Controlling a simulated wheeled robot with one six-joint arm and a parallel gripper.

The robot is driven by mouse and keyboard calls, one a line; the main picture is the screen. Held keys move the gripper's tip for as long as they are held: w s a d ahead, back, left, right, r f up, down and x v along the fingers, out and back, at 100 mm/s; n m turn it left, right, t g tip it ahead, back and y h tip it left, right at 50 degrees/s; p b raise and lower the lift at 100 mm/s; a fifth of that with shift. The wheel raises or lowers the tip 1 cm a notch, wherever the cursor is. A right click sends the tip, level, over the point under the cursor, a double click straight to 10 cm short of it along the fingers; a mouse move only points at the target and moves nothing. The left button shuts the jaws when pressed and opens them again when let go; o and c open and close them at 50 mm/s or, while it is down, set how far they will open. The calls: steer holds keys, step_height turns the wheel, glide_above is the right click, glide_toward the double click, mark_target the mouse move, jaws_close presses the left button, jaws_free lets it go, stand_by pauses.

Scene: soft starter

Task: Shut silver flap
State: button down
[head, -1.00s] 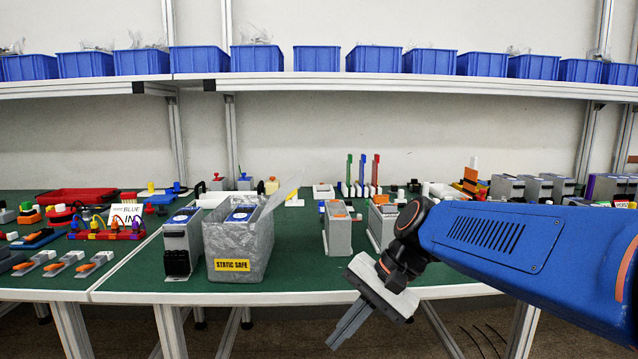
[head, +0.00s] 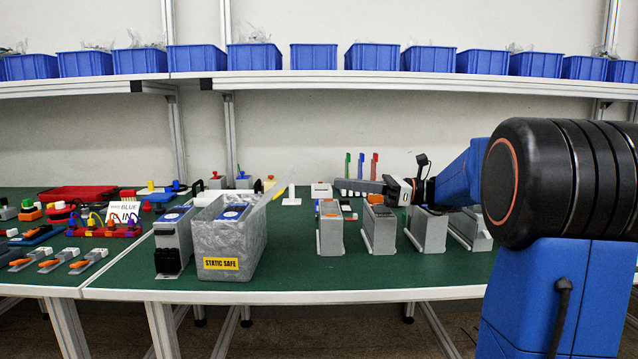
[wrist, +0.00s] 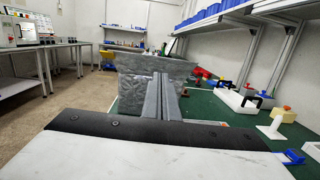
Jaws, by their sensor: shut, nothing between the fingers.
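The silver flap (head: 266,194) stands open on the right edge of the grey "STATIC SAFE" box (head: 219,250), tilted up and out to the right. A grey unit with a blue label (head: 234,211) shows inside the box. My gripper (head: 335,186) is shut and empty, its long grey fingers pointing left toward the flap, apart from it in the head view. In the wrist view, my fingers (wrist: 162,78) point at the silver flap (wrist: 140,63), which spans the top of the box. The gap between fingertips and flap is hard to judge there.
Another grey unit (head: 172,241) stands left of the box. Several grey units (head: 330,228) stand in a row to the right, below my gripper's height. A white stand (head: 291,196) is behind the box. Green table is clear between box and row.

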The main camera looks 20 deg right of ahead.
steer(key=x, duration=1)
stand_by(0.3)
